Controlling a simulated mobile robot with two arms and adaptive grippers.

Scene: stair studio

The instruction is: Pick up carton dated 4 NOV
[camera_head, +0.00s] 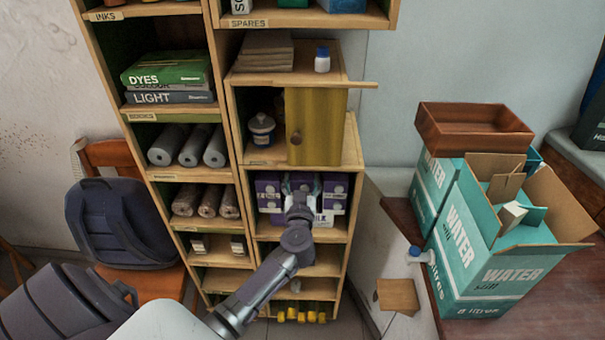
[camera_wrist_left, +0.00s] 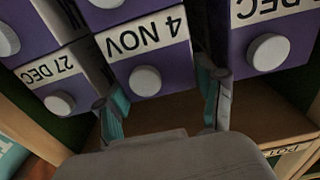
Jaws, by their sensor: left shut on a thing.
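The purple carton labelled 4 NOV (camera_wrist_left: 172,58) shows upside down in the left wrist view, with a white round cap. My left gripper (camera_wrist_left: 161,98) is shut on it, one teal-padded finger on each side. In the head view my left gripper (camera_head: 301,186) reaches into the middle shelf bay and hides most of the held carton. A carton labelled 27 DEC (camera_wrist_left: 57,83) stands beside it at left in the wrist view. Another carton (camera_wrist_left: 266,55), its DEC label partly cut off, is at right. Neighbouring purple cartons (camera_head: 268,187) flank the gripper. My right gripper is not in view.
The wooden shelf unit (camera_head: 356,190) has side walls close around the cartons. A yellow-green cabinet door (camera_head: 316,125) stands above the bay. Teal water boxes (camera_head: 462,240) and a brown tray (camera_head: 474,128) are at right. A backpack (camera_head: 118,222) rests on a chair at left.

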